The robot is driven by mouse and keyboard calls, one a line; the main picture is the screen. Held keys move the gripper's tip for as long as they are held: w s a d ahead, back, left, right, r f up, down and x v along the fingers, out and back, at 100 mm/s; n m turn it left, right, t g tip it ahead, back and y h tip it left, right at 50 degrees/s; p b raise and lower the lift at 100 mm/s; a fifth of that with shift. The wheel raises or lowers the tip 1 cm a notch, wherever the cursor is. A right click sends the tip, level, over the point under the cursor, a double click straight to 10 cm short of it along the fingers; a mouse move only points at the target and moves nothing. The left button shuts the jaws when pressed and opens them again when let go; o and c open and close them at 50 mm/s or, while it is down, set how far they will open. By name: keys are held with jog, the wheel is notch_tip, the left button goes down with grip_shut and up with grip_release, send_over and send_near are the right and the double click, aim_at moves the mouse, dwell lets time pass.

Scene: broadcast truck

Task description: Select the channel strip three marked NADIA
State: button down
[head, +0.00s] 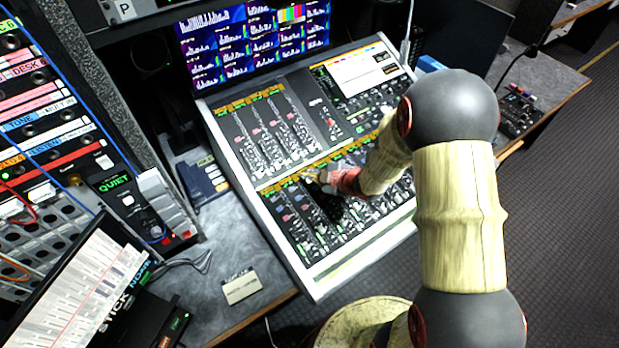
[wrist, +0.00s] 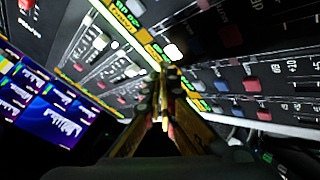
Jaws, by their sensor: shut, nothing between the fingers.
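The mixing console (head: 243,189) stands in the middle of the head view, with rows of channel strips, faders and knobs. A yellow label band (head: 264,187) runs across it between the upper and lower sections. My gripper (head: 306,175) is over this band near the tops of the lower strips. In the wrist view my gripper (wrist: 165,125) is shut and empty, its tips close to the label band (wrist: 128,18) and lit keys. I cannot tell whether the tips touch the panel. The names on the labels are too small to read, so I cannot pick out NADIA. My wrist hides part of the lower strips.
A monitor wall (head: 250,40) stands behind the console. A patch rack (head: 40,120) with cables is at the left. A grey desk (head: 225,235) with a small card (head: 241,287) lies left of the console. A dark screen (head: 465,45) is at the right.

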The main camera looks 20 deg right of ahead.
aim_at(311, 186)
jog(key=r+p, duration=0.2)
jog(key=r, duration=0.1)
jog(key=r+p, duration=0.2)
jog(key=shift+s+d, duration=0.1)
jog(key=shift+s, duration=0.25)
dwell(0.9)
